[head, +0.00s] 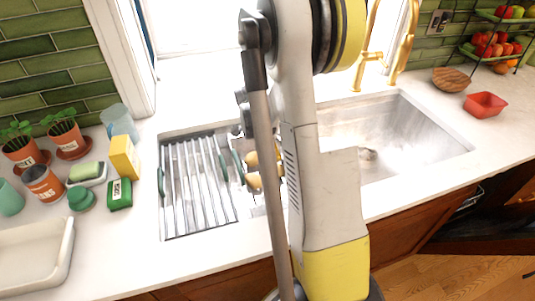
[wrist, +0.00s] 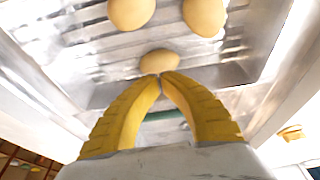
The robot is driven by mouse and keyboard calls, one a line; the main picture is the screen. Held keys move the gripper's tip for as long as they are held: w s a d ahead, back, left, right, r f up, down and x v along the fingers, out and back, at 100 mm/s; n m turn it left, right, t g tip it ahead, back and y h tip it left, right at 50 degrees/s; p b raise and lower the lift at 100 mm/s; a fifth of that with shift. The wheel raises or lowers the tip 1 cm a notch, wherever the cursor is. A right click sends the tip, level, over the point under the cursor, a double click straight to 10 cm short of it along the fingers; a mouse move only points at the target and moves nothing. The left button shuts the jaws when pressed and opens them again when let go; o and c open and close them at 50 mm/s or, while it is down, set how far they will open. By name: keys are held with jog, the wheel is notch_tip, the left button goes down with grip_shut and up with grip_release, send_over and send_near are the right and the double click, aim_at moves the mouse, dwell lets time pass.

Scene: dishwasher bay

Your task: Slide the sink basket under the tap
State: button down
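The metal sink basket (wrist: 95,45) fills the upper part of the wrist view, with slotted sides and several tan, potato-like items inside. In the head view my arm covers most of it; two tan items (head: 254,181) show just left of the arm. My gripper (wrist: 160,77) has its yellow fingers closed tip to tip, by the basket's near side. Nothing is visible between the tips, and I cannot tell if they touch the basket. A green bar (wrist: 164,115) shows behind the fingers. The gold tap (head: 404,50) stands behind the basin, right of my arm.
The steel sink (head: 420,125) is bare on its right side. A slatted rack (head: 195,180) covers its left end. Potted plants, a yellow box (head: 124,157) and cleaning items crowd the left counter. A red bowl (head: 485,104) and a wooden bowl (head: 451,79) stand at right.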

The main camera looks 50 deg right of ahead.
jog(key=shift+s+d+r, duration=0.1)
jog(key=shift+s+d, duration=0.25)
jog(key=shift+d, duration=0.25)
jog(key=shift+s+d, duration=0.35)
jog(key=shift+d, duration=0.2)
jog(key=s+d, duration=0.8)
jog(key=d, duration=0.6)
jog(key=s+d+p, duration=0.1)
jog(key=s+d, duration=0.7)
jog(key=d, duration=0.7)
jog(key=s+d+p, duration=0.1)
jog(key=s+d, duration=0.7)
jog(key=d, duration=0.7)
jog(key=shift+s+d, duration=0.25)
jog(key=shift+s, duration=0.05)
